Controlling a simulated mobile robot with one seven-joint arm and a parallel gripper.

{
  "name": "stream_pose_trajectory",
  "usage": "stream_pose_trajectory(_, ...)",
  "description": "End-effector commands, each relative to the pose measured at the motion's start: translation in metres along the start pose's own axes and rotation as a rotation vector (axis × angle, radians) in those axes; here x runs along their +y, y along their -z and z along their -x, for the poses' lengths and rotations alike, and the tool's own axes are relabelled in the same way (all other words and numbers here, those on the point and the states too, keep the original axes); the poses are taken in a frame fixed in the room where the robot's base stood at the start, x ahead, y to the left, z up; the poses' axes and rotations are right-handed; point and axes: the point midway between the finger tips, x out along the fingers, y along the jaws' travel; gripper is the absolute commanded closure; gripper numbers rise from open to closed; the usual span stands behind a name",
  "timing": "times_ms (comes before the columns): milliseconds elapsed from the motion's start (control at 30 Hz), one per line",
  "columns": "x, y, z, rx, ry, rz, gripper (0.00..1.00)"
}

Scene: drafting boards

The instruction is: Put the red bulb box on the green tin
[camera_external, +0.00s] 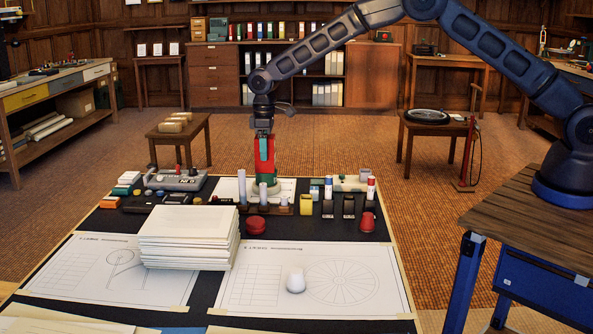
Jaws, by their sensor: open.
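The red bulb box (272,170) is upright, and its lower end meets the top of the round green tin (267,188) near the back of the drafting board. It looks seated on the tin, though full contact is hard to tell at this size. My gripper (264,148) points straight down at the upper part of the box, with a teal finger in front of its face. The jaws are open around or close beside the box. The far finger is hidden.
A rack with grey-white cylinders (242,186) stands just in front of the tin. Dark holders with tubes (328,203), a yellow block (306,202) and a red cone-like item (367,222) are to the right. A paper stack (188,238) fills the left middle.

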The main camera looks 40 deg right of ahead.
Motion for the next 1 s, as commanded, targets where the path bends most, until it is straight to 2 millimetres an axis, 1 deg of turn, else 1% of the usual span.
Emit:
stream_pose_trajectory(133,0.0,0.0,0.006,0.002,0.0,0.0,0.24)
stream_pose_trajectory(267,0.0,0.001,0.023,0.002,0.0,0.0,0.24)
stream_pose_trajectory(500,0.0,0.001,0.07,0.004,0.0,0.0,0.24)
stream_pose_trajectory(700,0.0,0.0,0.102,0.001,0.0,0.0,0.24)
stream_pose_trajectory(833,0.0,0.0,0.116,0.001,0.0,0.0,0.24)
stream_pose_trajectory(1000,0.0,0.0,0.123,0.001,0.0,0.0,0.24)
